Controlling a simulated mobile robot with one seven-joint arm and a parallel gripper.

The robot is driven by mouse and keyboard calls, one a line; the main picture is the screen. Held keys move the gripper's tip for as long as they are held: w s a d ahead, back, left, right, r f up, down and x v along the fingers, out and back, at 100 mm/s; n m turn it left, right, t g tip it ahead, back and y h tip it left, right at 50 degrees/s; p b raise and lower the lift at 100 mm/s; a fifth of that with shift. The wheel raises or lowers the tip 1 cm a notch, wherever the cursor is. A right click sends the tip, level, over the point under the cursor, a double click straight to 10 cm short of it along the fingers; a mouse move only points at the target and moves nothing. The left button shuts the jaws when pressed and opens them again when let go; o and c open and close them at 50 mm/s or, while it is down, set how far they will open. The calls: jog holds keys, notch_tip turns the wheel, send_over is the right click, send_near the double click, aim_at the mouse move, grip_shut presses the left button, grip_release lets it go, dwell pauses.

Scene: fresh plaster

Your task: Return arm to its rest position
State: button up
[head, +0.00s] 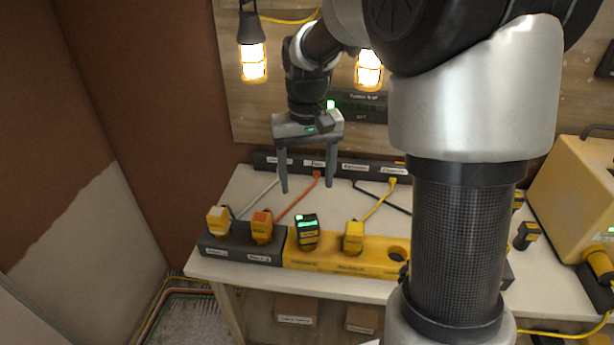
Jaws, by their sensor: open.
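My gripper (308,185) hangs over the white bench at the upper middle of the head view, fingers pointing down. Its two grey fingers are spread apart with nothing between them. It is behind the row of plugs and in front of the labelled dark strip (262,162) at the wall. My own arm fills the right middle of the view and hides part of the bench.
On the bench (243,192) stand dark and yellow holders (345,262) with yellow, orange and green-lit plugs (307,230). Cords run behind them. A yellow case (575,190) is at right. Caged lamps (253,62) hang above. Boxes (295,308) sit below.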

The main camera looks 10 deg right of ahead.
jog(key=shift+r, duration=0.1)
jog(key=s+r+t+p, duration=0.2)
jog(key=s+r, duration=0.4)
jog(key=s, duration=0.4)
jog(key=s+r+t+p, duration=0.2)
jog(key=s+r, duration=0.4)
jog(key=s, duration=0.4)
jog(key=shift+r+n+t, duration=0.3)
jog(key=shift+r+t, duration=0.1)
jog(key=shift+t, duration=0.4)
